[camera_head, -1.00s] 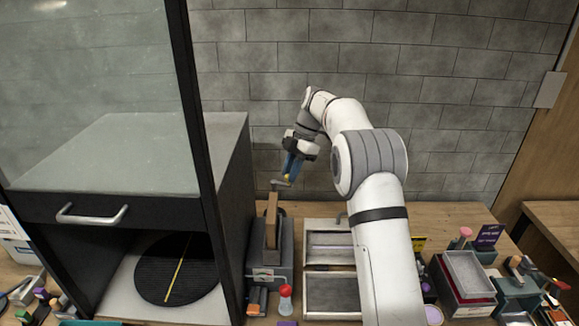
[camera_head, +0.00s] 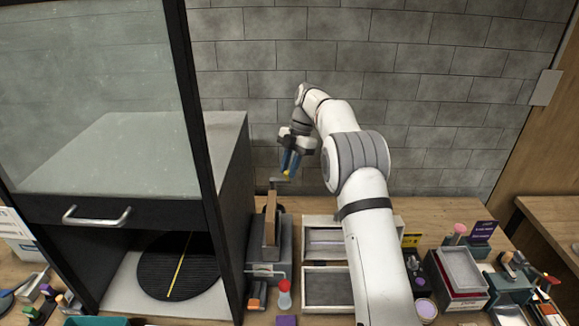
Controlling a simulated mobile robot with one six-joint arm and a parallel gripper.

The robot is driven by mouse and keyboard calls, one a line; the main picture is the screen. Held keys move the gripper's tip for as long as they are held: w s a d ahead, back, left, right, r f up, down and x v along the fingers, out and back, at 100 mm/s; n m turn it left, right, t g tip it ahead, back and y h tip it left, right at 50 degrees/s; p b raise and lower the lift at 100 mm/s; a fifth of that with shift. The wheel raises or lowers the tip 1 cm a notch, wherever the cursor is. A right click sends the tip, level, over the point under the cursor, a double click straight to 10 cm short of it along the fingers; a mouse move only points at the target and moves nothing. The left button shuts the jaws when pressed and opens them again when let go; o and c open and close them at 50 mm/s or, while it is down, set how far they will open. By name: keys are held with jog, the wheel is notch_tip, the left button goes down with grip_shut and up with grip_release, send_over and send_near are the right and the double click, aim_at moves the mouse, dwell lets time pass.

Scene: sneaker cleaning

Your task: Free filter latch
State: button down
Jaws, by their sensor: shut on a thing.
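My gripper (camera_head: 287,172) has blue fingers with yellow tips and points down. It is at the top of a small grey metal lever (camera_head: 278,181), which looks like the filter latch. The fingers are closed at the lever's right end, though the contact is small in this view. The lever sits above an upright wooden block (camera_head: 270,218) on a dark grey unit (camera_head: 284,250). The fingers partly cover the lever's end.
A dark cabinet (camera_head: 228,190) with a glass front stands close to the left of the unit. Metal trays (camera_head: 325,287) lie to its right, partly behind my arm. A red-capped bottle (camera_head: 284,297) stands in front. A brick wall (camera_head: 430,100) is behind.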

jog(key=c, duration=1.3)
grip_release()
jog(key=shift+w+r, duration=0.1)
jog(key=v, duration=0.7)
jog(key=shift+d+r+p, duration=0.1)
jog(key=shift+r+p, duration=0.2)
jog(key=shift+r, duration=0.1)
